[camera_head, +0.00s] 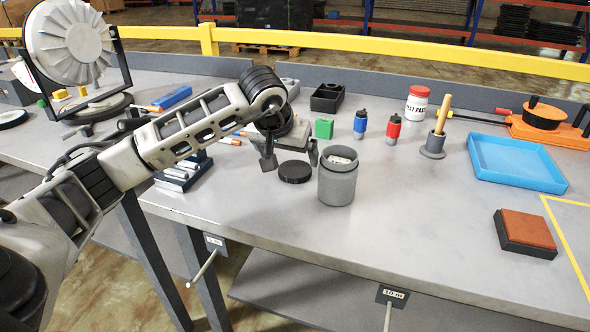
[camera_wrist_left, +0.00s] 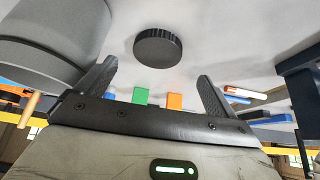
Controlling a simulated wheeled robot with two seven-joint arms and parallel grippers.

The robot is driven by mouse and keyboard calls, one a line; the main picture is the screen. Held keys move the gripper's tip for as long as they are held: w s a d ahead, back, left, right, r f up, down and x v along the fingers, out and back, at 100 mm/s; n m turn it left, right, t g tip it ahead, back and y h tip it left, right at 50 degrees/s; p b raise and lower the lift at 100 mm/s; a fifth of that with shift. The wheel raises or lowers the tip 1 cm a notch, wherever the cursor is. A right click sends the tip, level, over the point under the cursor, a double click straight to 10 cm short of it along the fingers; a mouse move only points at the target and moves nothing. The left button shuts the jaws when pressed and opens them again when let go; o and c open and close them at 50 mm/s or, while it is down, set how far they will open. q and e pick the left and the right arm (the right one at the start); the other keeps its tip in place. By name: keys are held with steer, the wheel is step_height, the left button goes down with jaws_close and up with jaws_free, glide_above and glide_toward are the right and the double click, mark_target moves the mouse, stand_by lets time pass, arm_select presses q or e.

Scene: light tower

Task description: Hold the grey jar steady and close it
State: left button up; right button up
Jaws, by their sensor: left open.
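The grey jar (camera_head: 337,184) stands upright and open near the table's front edge, with something pale inside. Its large grey side also shows at upper left in the left wrist view (camera_wrist_left: 45,48). A dark ribbed lid (camera_head: 295,172) lies flat on the table, left of the jar and apart from it; it also shows in the left wrist view (camera_wrist_left: 158,47). My left gripper (camera_head: 291,160) is open and empty, just behind the lid, with its fingers spread to either side of it in the left wrist view (camera_wrist_left: 157,88). My right gripper is not in view.
A grey mortar-like cup (camera_head: 433,147) and a blue tray (camera_head: 515,163) are to the right. The table right of the jar is clear up to a brown-topped block (camera_head: 526,232).

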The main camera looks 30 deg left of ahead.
mark_target(295, 169)
arm_select(q)
steer(key=x, duration=0.4)
steer(key=shift+d, duration=0.3)
steer(key=shift+w+a+f, duration=0.1)
steer(key=shift+w+f, duration=0.2)
steer(key=shift+f, duration=0.3)
steer(key=c, duration=1.1)
steer(key=shift+r, duration=0.1)
